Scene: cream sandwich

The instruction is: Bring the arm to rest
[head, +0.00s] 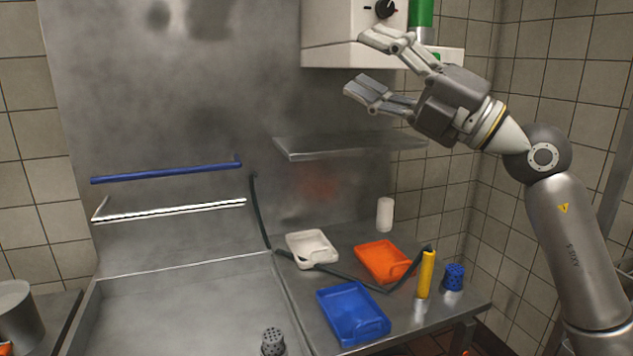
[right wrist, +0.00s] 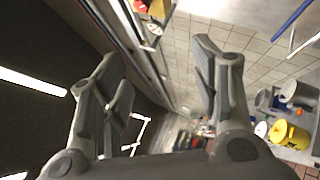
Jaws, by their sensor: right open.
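My right gripper (head: 378,68) is raised high in the head view, in front of the steel back wall and near the white wall unit. Its fingers are spread and point left, with nothing between them. The right wrist view also shows the open, empty gripper (right wrist: 160,95), with a tiled wall and floor well beyond it. My right arm comes up from the lower right in the head view, bent at the elbow. My left gripper does not show in either view.
A white box with a black knob (head: 330,55) and a steel shelf (head: 340,150) are near the gripper. Below, a steel counter (head: 300,285) bears a white tray (head: 312,248), an orange tray (head: 380,262), a blue tray (head: 352,315) and a yellow cylinder (head: 425,275). A basin (head: 180,310) is at left.

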